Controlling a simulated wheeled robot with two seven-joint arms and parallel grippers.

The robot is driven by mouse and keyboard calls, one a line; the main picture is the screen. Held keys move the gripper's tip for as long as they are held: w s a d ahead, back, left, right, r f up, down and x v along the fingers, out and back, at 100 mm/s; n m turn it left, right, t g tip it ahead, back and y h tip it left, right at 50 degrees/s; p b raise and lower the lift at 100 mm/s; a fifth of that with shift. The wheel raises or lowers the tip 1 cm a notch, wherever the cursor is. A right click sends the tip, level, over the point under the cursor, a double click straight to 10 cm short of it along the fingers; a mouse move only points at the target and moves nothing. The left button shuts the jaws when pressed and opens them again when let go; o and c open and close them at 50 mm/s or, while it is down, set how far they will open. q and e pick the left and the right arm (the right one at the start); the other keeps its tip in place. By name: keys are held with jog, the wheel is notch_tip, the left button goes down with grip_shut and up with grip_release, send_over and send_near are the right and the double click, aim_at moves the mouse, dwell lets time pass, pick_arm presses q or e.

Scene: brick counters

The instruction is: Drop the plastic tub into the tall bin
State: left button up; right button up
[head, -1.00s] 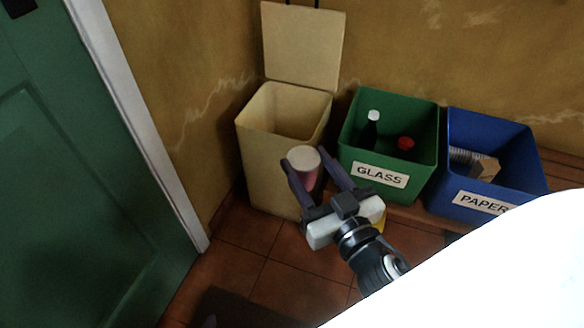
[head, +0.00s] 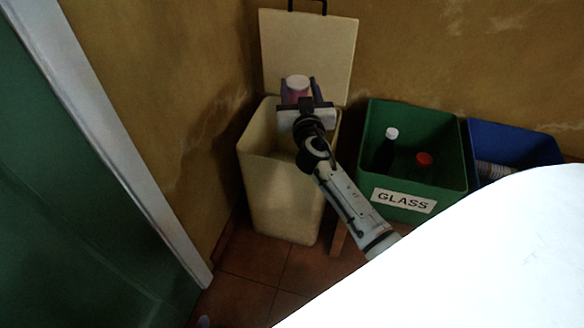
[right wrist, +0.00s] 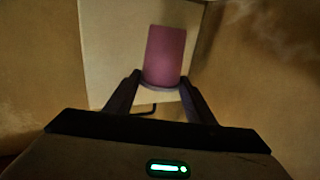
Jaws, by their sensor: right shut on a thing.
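The plastic tub (head: 297,84) is pinkish with a pale lid in the head view. It shows as a plain pink-purple tub in the right wrist view (right wrist: 165,55). My right gripper (head: 298,93) is shut on the tub, with a finger on each side; the fingers also show in the right wrist view (right wrist: 160,92). The tall bin (head: 275,195) is cream, with its lid (head: 308,45) raised against the wall. In the head view the gripper and tub overlap the bin's back rim and lid. My left gripper is not in view.
A green GLASS bin (head: 450,165) stands right of the tall bin, holding a dark bottle (head: 386,150) and a red-topped item (head: 424,159). A blue bin (head: 540,150) is further right. A green door (head: 60,180) is at the left. A large white shape covers the lower right.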

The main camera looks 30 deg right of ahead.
jog(key=f+b, duration=0.2)
jog(key=f, duration=0.2)
jog(key=shift+s+f+b, duration=0.15)
jog(key=shift+s+b, duration=0.05)
jog(key=shift+b, duration=0.15)
jog(key=shift+f+b, duration=0.35)
jog(key=shift+f, duration=0.3)
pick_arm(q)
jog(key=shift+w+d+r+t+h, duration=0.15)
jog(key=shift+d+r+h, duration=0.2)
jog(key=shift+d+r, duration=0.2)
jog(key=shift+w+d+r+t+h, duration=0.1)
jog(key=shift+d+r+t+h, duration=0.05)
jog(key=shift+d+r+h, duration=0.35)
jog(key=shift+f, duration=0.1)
pick_arm(e)
jog(key=o, duration=1.1)
